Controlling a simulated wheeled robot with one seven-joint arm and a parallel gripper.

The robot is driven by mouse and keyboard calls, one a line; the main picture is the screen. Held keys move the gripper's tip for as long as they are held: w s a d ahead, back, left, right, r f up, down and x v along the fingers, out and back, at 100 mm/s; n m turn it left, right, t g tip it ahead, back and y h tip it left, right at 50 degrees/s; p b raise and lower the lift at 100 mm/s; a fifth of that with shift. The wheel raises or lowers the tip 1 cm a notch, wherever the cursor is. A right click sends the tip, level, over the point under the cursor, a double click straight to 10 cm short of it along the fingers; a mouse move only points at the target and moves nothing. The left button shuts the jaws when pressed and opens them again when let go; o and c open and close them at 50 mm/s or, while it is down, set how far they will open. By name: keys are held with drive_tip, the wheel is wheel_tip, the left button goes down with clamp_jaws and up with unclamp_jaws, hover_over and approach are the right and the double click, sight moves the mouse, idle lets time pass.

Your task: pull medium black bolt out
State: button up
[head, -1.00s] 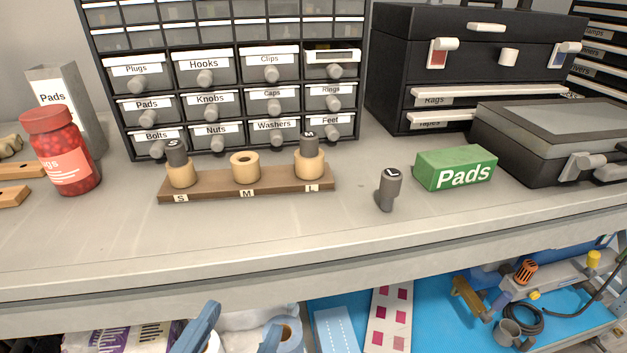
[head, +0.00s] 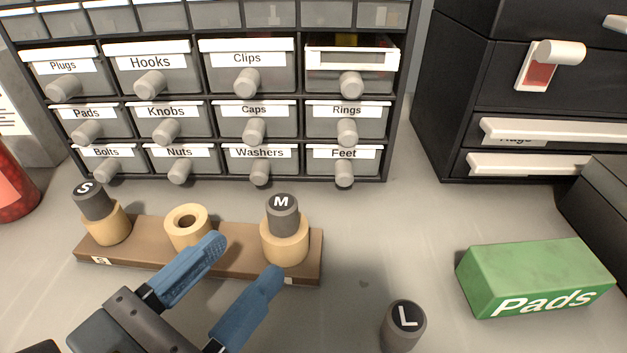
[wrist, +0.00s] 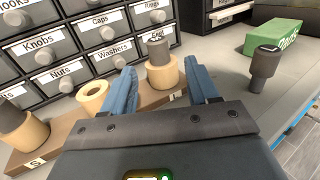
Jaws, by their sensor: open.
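The medium black bolt (head: 282,213), marked M, stands upright in the right-hand tan socket (head: 285,243) of the brown wooden rack (head: 240,262). In the wrist view the M bolt (wrist: 158,50) shows beyond and between my fingers. My gripper (head: 247,262) is open and empty, in front of the rack, with its blue fingers pointing toward the M bolt and apart from it. The middle tan socket (head: 187,226) is empty. The S bolt (head: 91,201) stands in the left socket.
The L bolt (head: 403,326) stands on the bench right of the rack. A green Pads box (head: 537,278) lies further right. A drawer cabinet (head: 214,187) rises close behind the rack. The bench between rack and green box is mostly clear.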

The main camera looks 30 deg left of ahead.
sight(273, 220)
drive_tip(key=w, duration=0.8)
drive_tip(key=shift+w+a+r+p, duration=0.2)
drive_tip(key=shift+w+a+p, duration=0.05)
drive_tip(key=shift+p, duration=0.1)
drive_tip(key=c, duration=1.1)
drive_tip(key=shift+r, duration=0.1)
